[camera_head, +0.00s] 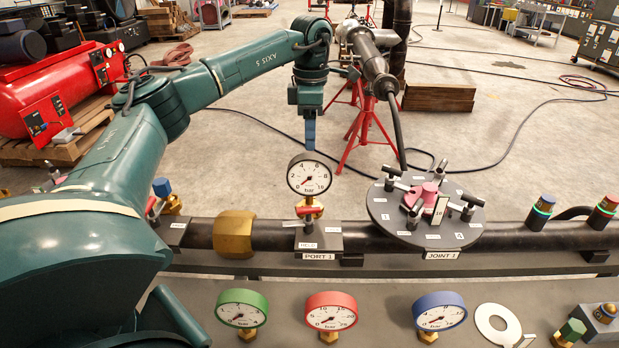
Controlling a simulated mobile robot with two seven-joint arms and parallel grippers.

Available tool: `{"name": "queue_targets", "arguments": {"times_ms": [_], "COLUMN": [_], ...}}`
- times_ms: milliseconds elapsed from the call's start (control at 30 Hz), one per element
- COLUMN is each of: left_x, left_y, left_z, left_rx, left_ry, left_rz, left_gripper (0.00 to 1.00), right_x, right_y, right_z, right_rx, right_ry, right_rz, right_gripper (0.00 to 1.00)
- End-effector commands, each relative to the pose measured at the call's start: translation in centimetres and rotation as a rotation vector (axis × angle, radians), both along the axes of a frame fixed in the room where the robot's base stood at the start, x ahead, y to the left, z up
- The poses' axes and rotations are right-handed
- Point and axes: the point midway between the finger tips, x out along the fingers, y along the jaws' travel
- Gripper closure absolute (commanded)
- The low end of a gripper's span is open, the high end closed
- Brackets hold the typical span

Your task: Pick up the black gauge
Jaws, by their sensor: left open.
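The black gauge (310,175) has a dark rim and a white dial marked "bar". It stands upright above a brass fitting with a red handle (309,210), behind the label "PORT 1" (319,256). My left gripper (310,143) is just above and behind the gauge, pointing down. It is open and seen edge-on; its fingertips end close to the gauge's top rim, and I cannot tell whether they touch. The dial side of the gauge is fully visible. My right gripper does not show.
A green gauge (241,309), a red gauge (331,311) and a blue gauge (439,312) stand on the front shelf (280,341). A dark round flange cover (385,212) with clamps is right of the port. A black pipe (275,235) runs across behind the shelf.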

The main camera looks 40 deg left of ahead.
Motion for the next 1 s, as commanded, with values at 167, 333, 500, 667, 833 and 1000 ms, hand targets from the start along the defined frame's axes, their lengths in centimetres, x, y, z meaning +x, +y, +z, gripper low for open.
{"name": "queue_targets", "arguments": {"times_ms": [167,333,500,667,833,1000], "left_x": [0.0,0.0,-0.1,-0.1,0.0,0.0], "left_y": [0.0,0.0,0.3,0.3,0.3,0.3], "left_z": [-2.8,-3.9,-6.1,-8.2,-8.8,-8.8], "left_rx": [-0.001,-0.003,-0.001,-0.002,-0.003,-0.003], "left_ry": [0.000,-0.001,0.002,-0.001,-0.003,-0.003], "left_rz": [-0.001,-0.001,0.000,0.000,0.000,-0.001], "left_gripper": [0.47,0.47,0.47,0.47,0.47,0.50], "right_x": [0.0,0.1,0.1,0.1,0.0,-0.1], "right_y": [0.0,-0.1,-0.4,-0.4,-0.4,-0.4], "right_z": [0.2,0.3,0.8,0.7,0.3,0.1], "right_rx": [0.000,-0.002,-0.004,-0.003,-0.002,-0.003], "right_ry": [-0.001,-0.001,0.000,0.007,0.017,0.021], "right_rz": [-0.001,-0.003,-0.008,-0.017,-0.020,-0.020], "right_gripper": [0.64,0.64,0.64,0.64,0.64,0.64]}}
